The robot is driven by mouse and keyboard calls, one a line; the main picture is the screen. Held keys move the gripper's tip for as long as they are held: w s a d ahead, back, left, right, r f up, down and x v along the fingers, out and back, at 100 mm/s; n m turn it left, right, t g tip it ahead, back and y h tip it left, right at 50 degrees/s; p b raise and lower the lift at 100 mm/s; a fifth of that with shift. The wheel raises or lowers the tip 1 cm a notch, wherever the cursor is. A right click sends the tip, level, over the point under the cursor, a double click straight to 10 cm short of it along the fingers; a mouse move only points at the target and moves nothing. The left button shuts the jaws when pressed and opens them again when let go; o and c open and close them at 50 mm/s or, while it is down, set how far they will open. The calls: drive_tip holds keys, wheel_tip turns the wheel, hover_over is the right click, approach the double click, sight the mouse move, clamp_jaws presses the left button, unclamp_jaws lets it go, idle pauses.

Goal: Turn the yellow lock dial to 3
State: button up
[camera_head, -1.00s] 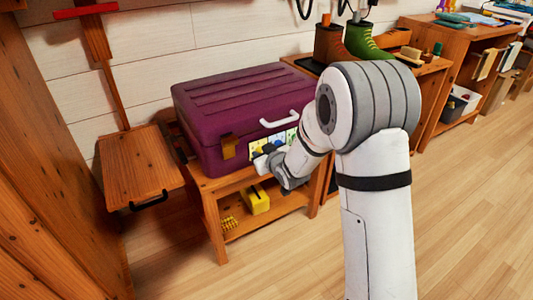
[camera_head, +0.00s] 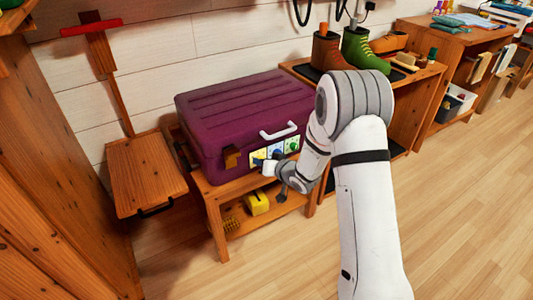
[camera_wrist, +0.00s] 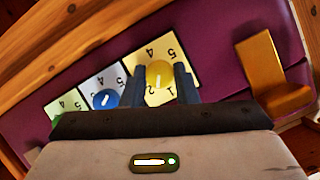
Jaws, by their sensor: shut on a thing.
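The purple suitcase (camera_head: 240,115) stands on a low wooden bench, its lock panels on the front. In the wrist view, the yellow dial (camera_wrist: 159,73) sits on a pale yellow number plate (camera_wrist: 187,68). My gripper (camera_wrist: 161,84) has one finger on each side of the dial and is shut on it. A pale pointer line shows on the dial; the number it marks is unclear. The blue dial (camera_wrist: 105,99) and a partly hidden green dial (camera_wrist: 58,120) are to the left. In the head view, my gripper (camera_head: 262,163) largely covers the yellow dial.
A gold latch (camera_wrist: 271,75) juts out right of the yellow plate in the wrist view. A white handle (camera_head: 279,131) is above the plates. A yellow object (camera_head: 257,203) lies on the bench's lower shelf. A wooden seat (camera_head: 145,175) stands at left; open floor lies at right.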

drive_tip(key=shift+w+d+f+m+y+p, duration=0.15)
drive_tip(key=shift+m+y+p, duration=1)
drive_tip(key=shift+m, duration=1.1)
drive_tip(key=shift+d+f+m+y+p, duration=0.15)
drive_tip(key=shift+m+y+p, duration=0.95)
drive_tip(key=shift+m, duration=1.2)
drive_tip(key=shift+w+f+m+y+p, duration=0.15)
drive_tip(key=shift+m+y+p, duration=1)
drive_tip(key=shift+m, duration=1.1)
drive_tip(key=shift+s, duration=0.1)
drive_tip(key=o, duration=1)
